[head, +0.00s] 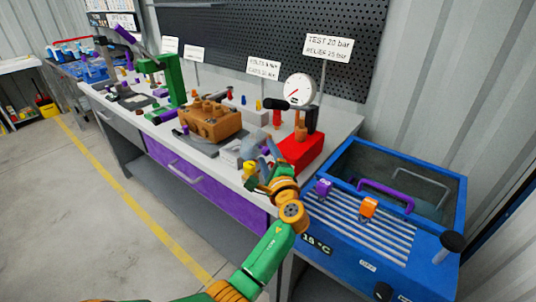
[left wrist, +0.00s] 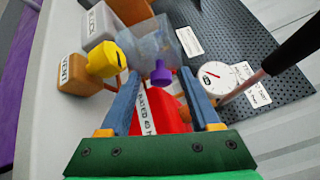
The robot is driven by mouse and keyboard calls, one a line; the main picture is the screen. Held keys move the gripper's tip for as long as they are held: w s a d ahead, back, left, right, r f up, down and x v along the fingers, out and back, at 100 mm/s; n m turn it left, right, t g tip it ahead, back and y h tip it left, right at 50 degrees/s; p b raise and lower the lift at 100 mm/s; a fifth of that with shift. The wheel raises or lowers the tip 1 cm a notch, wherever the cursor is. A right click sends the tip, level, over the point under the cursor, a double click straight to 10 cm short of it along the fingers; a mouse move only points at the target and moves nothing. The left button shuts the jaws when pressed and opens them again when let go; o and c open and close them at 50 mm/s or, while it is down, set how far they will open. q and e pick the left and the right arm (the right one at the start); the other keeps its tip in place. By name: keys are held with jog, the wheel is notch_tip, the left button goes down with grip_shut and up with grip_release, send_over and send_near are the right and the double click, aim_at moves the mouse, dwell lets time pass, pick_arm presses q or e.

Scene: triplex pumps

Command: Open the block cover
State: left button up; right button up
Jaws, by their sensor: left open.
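A clear, see-through cover (left wrist: 158,40) with a purple knob (left wrist: 162,74) shows in the left wrist view; I take it to be the block cover. It appears closed, but its hinge is not clear. My left gripper (left wrist: 160,88) is open, with its two blue fingers on either side of the purple knob and no visible contact. In the head view my left gripper (head: 266,152) is at the bench's front edge, in front of the red unit (head: 300,152), and partly hides the cover. My right gripper is not in view.
A yellow knob (left wrist: 103,58) and an orange block marked VENT (left wrist: 75,75) stand beside the cover. A pressure gauge (head: 300,88) with a black-handled lever (head: 275,104) is behind. A blue tank (head: 385,215) is to the right. A brown pump block (head: 210,120) is further left.

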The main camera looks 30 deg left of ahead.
pick_arm(q)
grip_shut()
jog(key=shift+r, duration=0.1)
dwell(1.3)
